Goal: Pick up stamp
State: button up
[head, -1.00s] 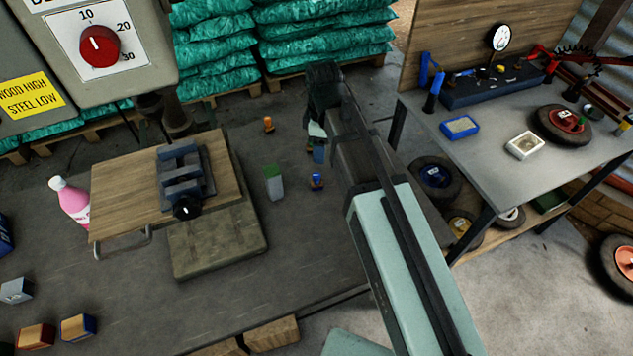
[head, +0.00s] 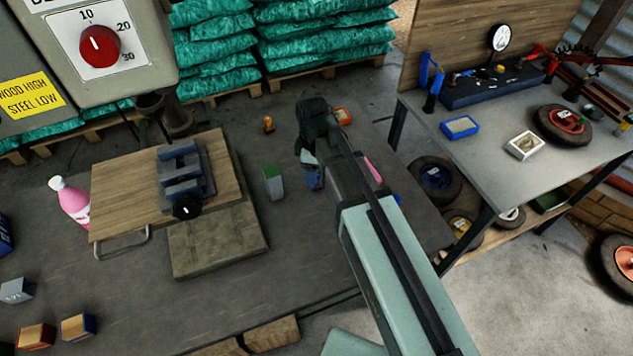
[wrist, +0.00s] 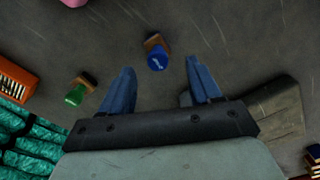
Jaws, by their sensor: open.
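A blue stamp (wrist: 157,62) with a wooden base stands on the dark bench in the wrist view. It appears between and slightly beyond my fingertips, apart from both fingers. A green stamp (wrist: 75,97) with a wooden base stands outside the left finger. My gripper (wrist: 160,70) is open and empty, with a blue finger on each side. In the head view my gripper (head: 309,168) is over the bench, right of a green-and-grey block (head: 274,184). There it hides the green stamp and most or all of the blue one. An orange stamp-like piece (head: 268,125) stands farther back.
A drill press with a blue vise (head: 182,172) on a wooden board (head: 125,190) stands to the left. An orange box (head: 342,116), a pink object (head: 373,170) and a small blue object (head: 397,199) are around my arm. Bare bench (head: 210,305) lies in front.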

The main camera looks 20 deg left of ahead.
jog(key=shift+w+d+f, duration=0.1)
jog(key=shift+d+f, duration=0.1)
jog(key=shift+f, duration=1.15)
jog(key=shift+w+d+f, duration=0.1)
jog(key=shift+d+f, duration=0.05)
jog(key=shift+f, duration=1.2)
grip_shut()
